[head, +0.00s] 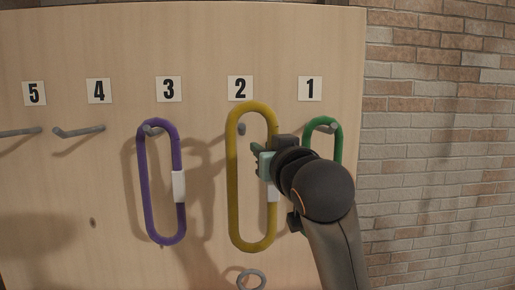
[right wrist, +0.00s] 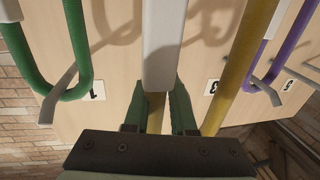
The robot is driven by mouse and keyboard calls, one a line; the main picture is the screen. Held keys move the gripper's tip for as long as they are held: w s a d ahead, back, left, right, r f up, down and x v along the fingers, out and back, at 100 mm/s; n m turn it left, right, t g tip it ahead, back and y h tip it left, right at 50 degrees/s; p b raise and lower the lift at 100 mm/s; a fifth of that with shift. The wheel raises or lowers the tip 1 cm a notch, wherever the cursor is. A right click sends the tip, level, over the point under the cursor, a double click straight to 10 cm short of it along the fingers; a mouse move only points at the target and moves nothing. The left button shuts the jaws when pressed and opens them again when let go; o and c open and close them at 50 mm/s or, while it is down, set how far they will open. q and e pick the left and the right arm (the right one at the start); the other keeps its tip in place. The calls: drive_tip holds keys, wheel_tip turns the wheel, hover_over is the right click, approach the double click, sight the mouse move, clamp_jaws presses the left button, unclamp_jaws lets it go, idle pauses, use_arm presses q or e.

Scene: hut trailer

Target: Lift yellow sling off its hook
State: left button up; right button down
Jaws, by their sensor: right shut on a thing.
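The yellow sling (head: 233,190) is a long upright loop with a white sleeve (right wrist: 163,45), in front of the board below label 2. Its top bend is higher than those of the other slings. The end of hook 2 (head: 241,128) shows inside the loop, with a gap below the top bend; I cannot tell whether the hook still passes through. My right gripper (head: 262,160) is shut on the sling's right strand. In the right wrist view its green fingers (right wrist: 158,108) stand either side of that strand, at the end of the sleeve. My left gripper is not in view.
A purple sling (head: 147,190) hangs on hook 3 to the left. A green sling (head: 337,145) hangs on hook 1, partly behind my right gripper. Hooks 4 (head: 78,132) and 5 (head: 18,132) are bare. A grey ring (head: 251,279) shows below. A brick wall (head: 440,150) is at right.

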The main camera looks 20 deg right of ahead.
drive_tip(key=shift+s+a+r+p, duration=0.15)
drive_tip(key=shift+s+r+p, duration=0.6)
drive_tip(key=shift+s, duration=0.8)
drive_tip(key=shift+s+a+r+p, duration=0.1)
drive_tip(key=shift+s+r+p, duration=0.65)
drive_tip(key=shift+s, duration=0.85)
drive_tip(key=shift+s+a+r+p, duration=0.15)
drive_tip(key=shift+s+r+p, duration=0.55)
drive_tip(key=shift+s, duration=0.85)
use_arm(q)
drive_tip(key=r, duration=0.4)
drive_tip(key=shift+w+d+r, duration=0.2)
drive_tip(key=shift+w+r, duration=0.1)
use_arm(e)
drive_tip(key=shift+r, duration=0.1)
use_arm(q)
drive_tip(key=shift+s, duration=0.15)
